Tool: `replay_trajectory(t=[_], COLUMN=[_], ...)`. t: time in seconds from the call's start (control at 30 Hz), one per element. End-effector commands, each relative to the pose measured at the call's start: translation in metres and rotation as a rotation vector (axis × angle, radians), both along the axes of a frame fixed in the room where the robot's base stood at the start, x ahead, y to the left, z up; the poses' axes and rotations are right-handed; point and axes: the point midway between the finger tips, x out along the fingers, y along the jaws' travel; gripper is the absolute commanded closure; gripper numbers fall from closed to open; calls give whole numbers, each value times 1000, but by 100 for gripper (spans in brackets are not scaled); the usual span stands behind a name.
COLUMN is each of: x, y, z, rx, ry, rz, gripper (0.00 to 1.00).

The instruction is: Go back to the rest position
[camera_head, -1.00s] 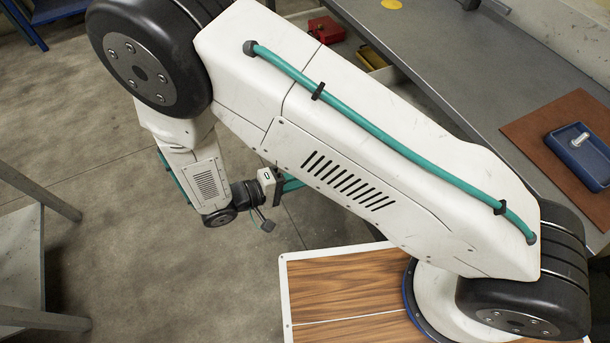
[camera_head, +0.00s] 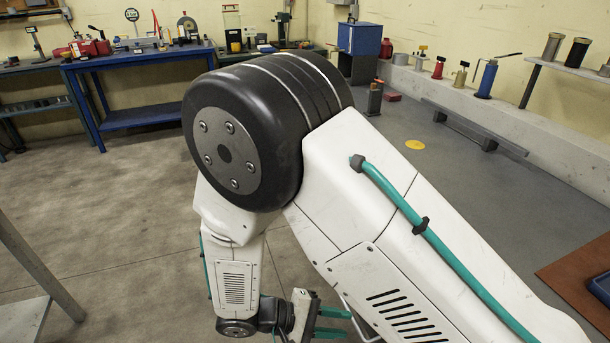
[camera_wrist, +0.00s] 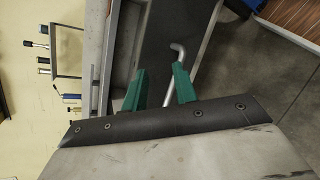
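My gripper (camera_wrist: 159,80) shows in the wrist view with its two green fingers apart and nothing between their tips that they touch. A bent grey metal rod (camera_wrist: 178,50) shows beyond the gap, apart from the fingers as far as I can tell. In the head view my gripper (camera_head: 333,322) is low in the picture, beside the grey workbench (camera_head: 440,150), with its green fingers pointing right. My arm is folded, with its big black elbow joint high in the middle of the view.
A blue table (camera_head: 140,118) with tools stands at the back left. A blue box (camera_head: 360,38) and several small tools line the back. A brown mat (camera_head: 570,275) with a blue tray (camera_head: 601,288) lies at right. Open floor (camera_head: 120,200) spreads at left.

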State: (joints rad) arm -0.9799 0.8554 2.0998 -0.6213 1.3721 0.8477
Motion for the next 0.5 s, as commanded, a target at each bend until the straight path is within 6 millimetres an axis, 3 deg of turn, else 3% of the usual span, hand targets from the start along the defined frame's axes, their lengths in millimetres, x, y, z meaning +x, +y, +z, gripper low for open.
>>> replay_trajectory(t=[0.5], x=[-11], y=[-65], z=[144], rx=[494], ry=[243], rz=[-286], gripper=[72])
